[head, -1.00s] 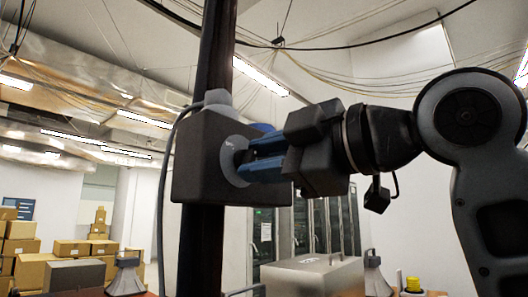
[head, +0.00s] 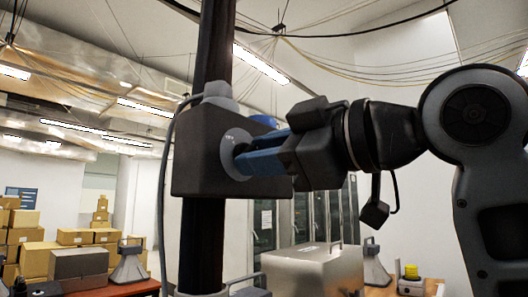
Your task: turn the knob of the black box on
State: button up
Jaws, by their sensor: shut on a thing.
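The black box (head: 200,178) is mounted on a dark upright pole (head: 205,240), with a grey cable gland on its top and a cable running down its left side. A round grey dial plate (head: 230,146) sits on its face. My gripper (head: 247,158) reaches in from the right with its blue fingers at the dial. The fingers are shut on the knob (head: 239,150), which is mostly hidden by them. I cannot read the dial's marks or the knob's setting.
A silver metal case (head: 310,270) with a handle stands below my gripper. Grey horn-shaped devices (head: 130,263) stand on tables at both sides. A small yellow-topped object (head: 411,272) is at the lower right. Cardboard boxes (head: 40,260) are stacked at the far left.

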jog(key=shift+f, duration=0.1)
jog(key=o, duration=1.1)
jog(key=shift+c, duration=0.2)
jog(key=b+v, duration=0.2)
jog(key=v, duration=0.5)
jog(key=shift+s+d, duration=0.25)
jog(key=shift+d, duration=0.1)
